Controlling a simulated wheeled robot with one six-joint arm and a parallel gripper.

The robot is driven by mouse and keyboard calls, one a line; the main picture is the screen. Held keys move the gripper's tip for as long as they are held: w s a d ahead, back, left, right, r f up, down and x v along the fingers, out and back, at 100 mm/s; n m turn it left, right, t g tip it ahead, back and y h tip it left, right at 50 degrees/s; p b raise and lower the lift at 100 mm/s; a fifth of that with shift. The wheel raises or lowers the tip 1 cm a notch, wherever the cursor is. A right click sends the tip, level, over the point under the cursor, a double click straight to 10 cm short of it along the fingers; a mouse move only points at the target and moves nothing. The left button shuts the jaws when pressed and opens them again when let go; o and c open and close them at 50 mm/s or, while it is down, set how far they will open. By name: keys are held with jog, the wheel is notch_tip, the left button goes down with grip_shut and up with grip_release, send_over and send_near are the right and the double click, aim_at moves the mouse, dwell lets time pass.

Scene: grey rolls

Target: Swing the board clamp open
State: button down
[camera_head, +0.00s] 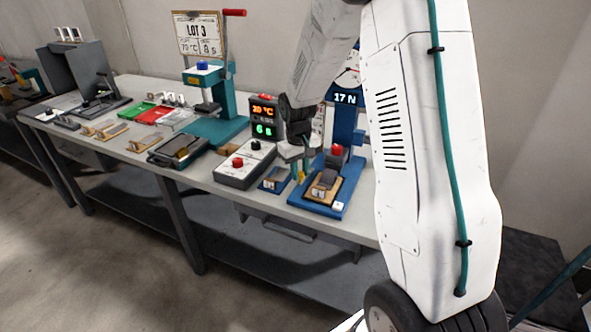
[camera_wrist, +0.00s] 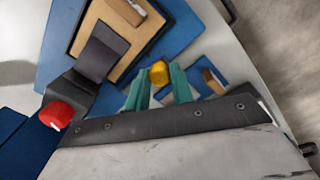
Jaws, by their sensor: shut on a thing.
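My gripper (camera_head: 301,172) is low at the front of the bench, left of a blue fixture (camera_head: 333,205). In the wrist view its two teal fingers (camera_wrist: 160,86) are closed on a yellow knob (camera_wrist: 158,73). What the knob is joined to is hidden. A tan board (camera_wrist: 127,43) lies on the fixture; in the head view the board (camera_head: 340,190) shows too. A dark grey clamp piece (camera_wrist: 97,57) reaches over the board. It also shows in the head view (camera_head: 326,179).
A red knob (camera_wrist: 57,115) stands beside the clamp piece. A blue holder (camera_head: 274,180) with a small board is left of my gripper. A grey control box (camera_head: 245,165) is farther left. A blue stand with a 17 N display (camera_head: 345,98) rises behind.

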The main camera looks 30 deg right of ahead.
jog(key=shift+s+d+n, duration=0.2)
jog(key=shift+n, duration=0.5)
jog(key=c, duration=1.2)
grip_release()
jog(key=shift+r, duration=0.15)
jog(key=r, duration=0.7)
jog(key=shift+s+a+r, duration=0.1)
jog(key=shift+a+r, duration=0.1)
jog(key=shift+r, duration=0.1)
